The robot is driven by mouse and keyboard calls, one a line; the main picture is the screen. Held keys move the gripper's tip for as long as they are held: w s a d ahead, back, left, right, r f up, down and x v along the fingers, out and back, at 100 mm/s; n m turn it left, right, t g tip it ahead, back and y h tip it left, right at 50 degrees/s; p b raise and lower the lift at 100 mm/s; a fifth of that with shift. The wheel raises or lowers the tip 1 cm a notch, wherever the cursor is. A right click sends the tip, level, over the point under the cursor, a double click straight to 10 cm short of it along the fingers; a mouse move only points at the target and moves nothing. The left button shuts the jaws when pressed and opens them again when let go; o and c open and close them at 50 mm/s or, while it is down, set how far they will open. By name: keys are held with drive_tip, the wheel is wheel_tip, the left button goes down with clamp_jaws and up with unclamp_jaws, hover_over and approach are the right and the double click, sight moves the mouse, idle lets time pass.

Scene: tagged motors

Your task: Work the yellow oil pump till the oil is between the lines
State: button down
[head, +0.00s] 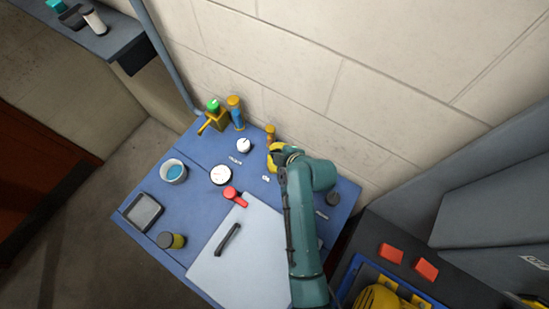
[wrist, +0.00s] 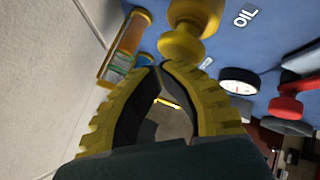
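The yellow oil pump (head: 270,131) stands near the wall at the back of the blue table; its rounded yellow knob (wrist: 182,46) shows beside the "OIL" lettering in the wrist view. My gripper (head: 275,158) is just in front of the pump. In the wrist view its yellow fingers (wrist: 162,67) come together at the tips with nothing seen between them. The knob lies just beyond the tips; I cannot tell whether they touch. The oil level is unclear.
A yellow box with a green button (head: 214,117) stands at the back left. Two white dials (head: 221,175) (head: 244,145), a red lever (head: 234,196) and a cup (head: 173,171) are on the table. A pale panel with a black handle (head: 228,239) lies in front.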

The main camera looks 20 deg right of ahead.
drive_tip(key=shift+f+b, duration=0.8)
drive_tip(key=shift+f, duration=0.25)
idle(0.5)
drive_tip(key=shift+r, duration=0.1)
drive_tip(key=shift+r+p, duration=1.1)
drive_tip(key=shift+r, duration=0.25)
wheel_tip(320, 180, up, 5)
drive_tip(key=p, duration=0.4)
drive_tip(key=shift+r, duration=0.1)
idle(0.6)
